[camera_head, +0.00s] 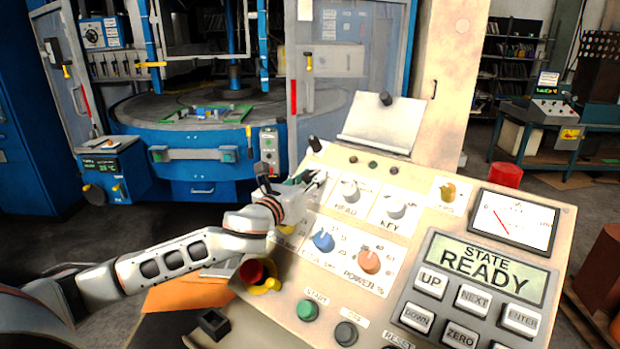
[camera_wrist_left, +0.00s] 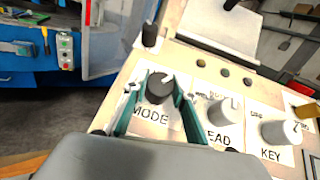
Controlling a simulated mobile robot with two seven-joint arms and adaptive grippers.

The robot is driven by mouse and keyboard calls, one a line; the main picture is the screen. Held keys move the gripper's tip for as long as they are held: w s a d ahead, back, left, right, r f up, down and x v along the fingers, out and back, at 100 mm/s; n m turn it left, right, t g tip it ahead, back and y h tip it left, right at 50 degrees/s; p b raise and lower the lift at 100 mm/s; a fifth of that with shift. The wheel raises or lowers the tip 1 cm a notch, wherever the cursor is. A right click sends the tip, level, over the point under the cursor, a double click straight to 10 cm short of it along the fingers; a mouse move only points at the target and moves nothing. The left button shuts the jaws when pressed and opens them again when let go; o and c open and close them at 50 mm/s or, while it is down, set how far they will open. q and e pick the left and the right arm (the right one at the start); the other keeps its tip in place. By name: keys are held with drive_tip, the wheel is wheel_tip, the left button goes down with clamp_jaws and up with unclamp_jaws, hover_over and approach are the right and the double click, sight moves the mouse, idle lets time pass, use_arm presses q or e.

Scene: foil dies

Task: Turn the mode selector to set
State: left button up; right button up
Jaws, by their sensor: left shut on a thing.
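The mode selector (camera_wrist_left: 161,88) is a dark round knob with a light pointer mark, above the printed word MODE on the cream control panel (camera_head: 452,206). In the left wrist view my left gripper (camera_wrist_left: 158,92) has one teal-edged finger on each side of the knob, shut on it. In the head view my left gripper (camera_head: 303,184) reaches in from the left to the panel's upper left and hides the selector. The display (camera_head: 477,262) reads STATE READY. The selector's position markings cannot be read. My right gripper is not in view.
Close to the selector are the HEAD knob (camera_head: 348,191), the KEY knob (camera_head: 396,207), a blue knob (camera_head: 323,241) and an orange POWER knob (camera_head: 369,261). A red emergency button (camera_head: 252,271) sits below my left wrist. A blue press machine (camera_head: 215,135) stands behind.

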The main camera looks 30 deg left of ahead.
sight(310, 174)
use_arm(q)
drive_tip(key=n+g+y, duration=0.1)
drive_tip(key=n+y, duration=0.3)
drive_tip(key=n+g+y, duration=0.2)
drive_tip(key=n+y, duration=0.2)
drive_tip(key=n, duration=0.1)
drive_tip(key=shift+d+n+g, duration=0.15)
drive_tip(key=shift+n+g, duration=0.15)
drive_tip(key=n+g+y, duration=0.2)
drive_tip(key=n+g, duration=0.1)
drive_tip(key=n, duration=0.2)
drive_tip(key=shift+g, duration=0.4)
drive_tip(key=shift+r+n+g+y, duration=0.1)
drive_tip(key=shift+n+g+y, duration=0.5)
drive_tip(key=shift+n+g, duration=0.7)
drive_tip(key=o, duration=1.1)
drive_tip(key=shift+r, duration=5)
